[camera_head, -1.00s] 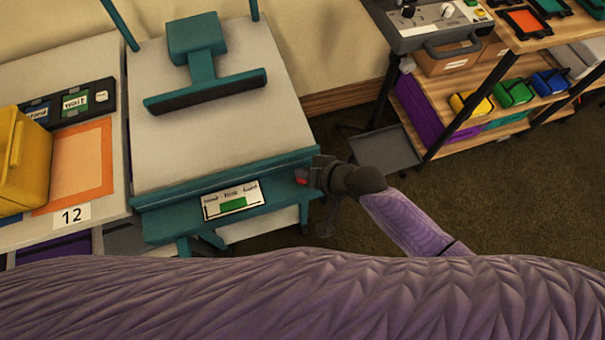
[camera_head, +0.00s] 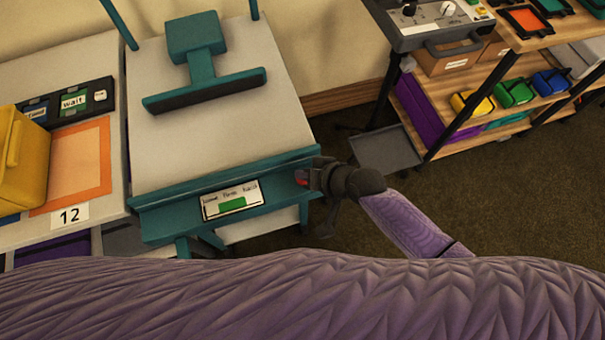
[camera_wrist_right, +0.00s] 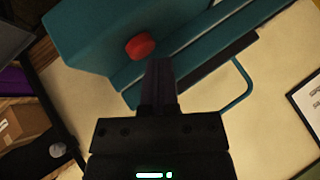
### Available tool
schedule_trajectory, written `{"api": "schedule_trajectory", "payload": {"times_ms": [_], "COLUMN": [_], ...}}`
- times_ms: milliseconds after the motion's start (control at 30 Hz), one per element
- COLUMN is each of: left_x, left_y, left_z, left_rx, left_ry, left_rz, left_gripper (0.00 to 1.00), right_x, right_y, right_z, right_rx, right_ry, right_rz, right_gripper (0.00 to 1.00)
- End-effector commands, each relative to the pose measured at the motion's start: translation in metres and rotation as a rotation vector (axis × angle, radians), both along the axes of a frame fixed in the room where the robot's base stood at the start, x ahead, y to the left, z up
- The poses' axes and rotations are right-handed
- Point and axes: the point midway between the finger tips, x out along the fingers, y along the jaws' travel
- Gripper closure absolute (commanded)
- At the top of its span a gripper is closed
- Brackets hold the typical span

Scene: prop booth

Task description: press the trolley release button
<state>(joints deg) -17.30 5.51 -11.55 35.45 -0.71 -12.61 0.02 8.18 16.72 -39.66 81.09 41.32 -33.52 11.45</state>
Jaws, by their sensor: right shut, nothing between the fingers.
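The teal trolley (camera_head: 160,225) with a pale top stands in front of me. Its release button is red (camera_head: 301,177) and sits at the right end of the front bar. My right gripper (camera_head: 312,178) is shut and empty, with its fingertips close by the button in the head view. In the right wrist view the red button (camera_wrist_right: 140,46) shows just beyond and slightly left of the shut fingertips (camera_wrist_right: 158,64). I cannot tell whether they touch. My left gripper is not in view.
A label plate with a green patch (camera_head: 233,205) is on the trolley's front bar. On the left is a table with a yellow box (camera_head: 25,160) and an orange-edged mat (camera_head: 107,180). A shelf with colored bins (camera_head: 515,92) and a grey tray (camera_head: 385,150) are at right.

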Motion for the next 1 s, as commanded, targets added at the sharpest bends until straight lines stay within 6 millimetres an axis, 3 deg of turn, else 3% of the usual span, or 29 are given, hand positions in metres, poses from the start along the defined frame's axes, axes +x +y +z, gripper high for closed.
{"api": "schedule_trajectory", "payload": {"times_ms": [1000], "left_x": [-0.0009], "left_y": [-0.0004], "left_z": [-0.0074], "left_rx": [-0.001], "left_ry": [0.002], "left_rz": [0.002], "left_gripper": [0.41], "right_x": [-0.0003], "right_y": [0.0001], "right_z": [-0.009], "right_rx": [0.0], "right_ry": [0.001], "right_rz": [0.001], "right_gripper": [1.0]}}
